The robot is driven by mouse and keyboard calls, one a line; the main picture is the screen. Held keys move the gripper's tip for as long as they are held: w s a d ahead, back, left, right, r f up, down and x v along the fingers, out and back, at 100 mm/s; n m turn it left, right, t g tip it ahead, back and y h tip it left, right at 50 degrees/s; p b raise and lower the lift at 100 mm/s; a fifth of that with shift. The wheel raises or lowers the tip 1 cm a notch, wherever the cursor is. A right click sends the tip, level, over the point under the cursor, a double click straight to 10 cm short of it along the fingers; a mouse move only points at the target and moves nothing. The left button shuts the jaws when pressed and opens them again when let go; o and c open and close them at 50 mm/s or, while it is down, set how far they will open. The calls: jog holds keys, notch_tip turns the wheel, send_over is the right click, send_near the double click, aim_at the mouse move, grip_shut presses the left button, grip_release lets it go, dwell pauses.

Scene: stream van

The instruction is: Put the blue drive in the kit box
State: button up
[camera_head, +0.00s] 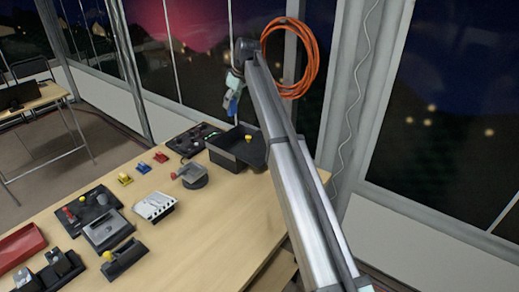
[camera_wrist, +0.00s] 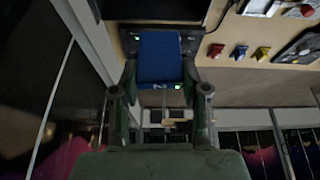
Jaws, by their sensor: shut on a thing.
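The blue drive (camera_wrist: 160,57) is held between the fingers of my gripper (camera_wrist: 160,86) in the wrist view. In the head view the drive (camera_head: 233,103) hangs below my gripper (camera_head: 233,88), in the air near the far end of the table. The black kit box (camera_head: 231,160) stands on the table below it and slightly to the right, with its lid open. A yellow-topped thing shows at the box. The dark shape at the top of the wrist view may be the box; its inside is mostly hidden.
A dark panel with green lights (camera_head: 192,139) lies left of the box. Small red (camera_head: 160,157), blue (camera_head: 143,168) and yellow (camera_head: 124,179) pieces lie on the table (camera_head: 195,235). A round grey holder (camera_head: 190,177) stands near the box. An orange cable coil (camera_head: 313,62) hangs behind my arm.

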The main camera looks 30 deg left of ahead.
jog(key=shift+w+d, duration=0.25)
jog(key=shift+w, duration=0.4)
jog(key=shift+w+d+m, duration=0.1)
jog(key=shift+w+m, duration=0.2)
jog(key=shift+m, duration=0.1)
jog(key=shift+s+f, duration=0.1)
jog(key=shift+f, duration=0.35)
notch_tip(320, 180, down, 19)
jog(key=p, duration=0.5)
jog(key=shift+s, duration=0.1)
jog(key=shift+f, duration=0.15)
jog(key=o, duration=1.1)
jog(key=shift+o, duration=0.2)
